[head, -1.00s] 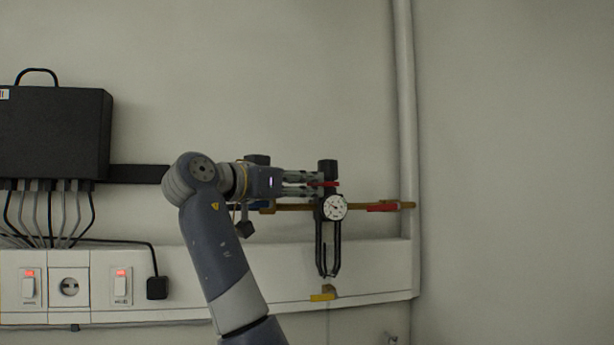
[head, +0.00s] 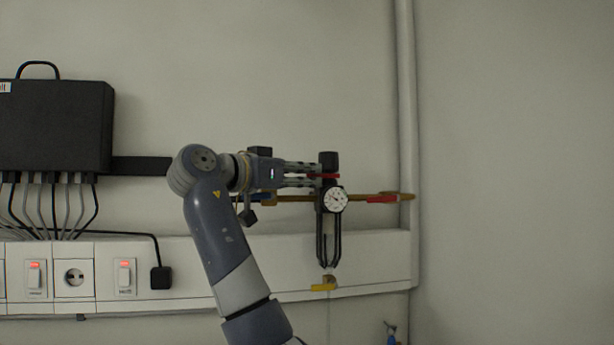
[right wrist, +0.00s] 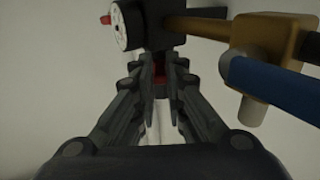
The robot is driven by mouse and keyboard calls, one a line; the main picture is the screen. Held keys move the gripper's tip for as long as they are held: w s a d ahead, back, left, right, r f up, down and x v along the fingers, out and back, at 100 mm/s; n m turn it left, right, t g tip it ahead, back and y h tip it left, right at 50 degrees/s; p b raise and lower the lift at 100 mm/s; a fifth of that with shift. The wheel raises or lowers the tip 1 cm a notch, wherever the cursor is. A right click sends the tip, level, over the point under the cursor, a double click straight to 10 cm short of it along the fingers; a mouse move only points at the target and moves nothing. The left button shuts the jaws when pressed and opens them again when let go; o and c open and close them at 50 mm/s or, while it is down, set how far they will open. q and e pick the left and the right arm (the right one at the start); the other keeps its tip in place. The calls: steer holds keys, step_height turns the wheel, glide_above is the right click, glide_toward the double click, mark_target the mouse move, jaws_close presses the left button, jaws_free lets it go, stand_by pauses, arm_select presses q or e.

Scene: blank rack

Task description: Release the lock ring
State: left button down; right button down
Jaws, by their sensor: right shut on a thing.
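A black regulator body (head: 329,161) with a round white gauge (head: 335,200) sits on a brass pipe (head: 290,198) along the wall. A red piece (head: 325,176), seemingly the lock ring, shows just above the gauge. My right gripper (head: 314,176) comes from the left and is shut on this red piece. In the right wrist view, the fingertips (right wrist: 160,68) are close together, with a bit of red (right wrist: 160,88) between them; most of it is hidden. My left gripper is out of view.
A blue handle (right wrist: 285,82) on a brass valve is close to the right fingers in the wrist view. A red handle (head: 382,199) is right of the gauge. Black hoses (head: 337,248) hang below. A black box (head: 55,125) with cables is at left.

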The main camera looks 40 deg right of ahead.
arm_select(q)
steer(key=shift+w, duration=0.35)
arm_select(e)
steer(key=shift+w+m+g, duration=0.25)
steer(key=shift+m+g, duration=0.15)
steer(key=shift+g, duration=0.2)
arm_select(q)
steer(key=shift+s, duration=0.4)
arm_select(e)
steer(key=c, duration=1.7)
jaws_free()
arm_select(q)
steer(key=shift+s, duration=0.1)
arm_select(e)
steer(key=shift+o, duration=0.3)
steer(key=shift+s+t, duration=0.1)
steer(key=shift+t, duration=0.2)
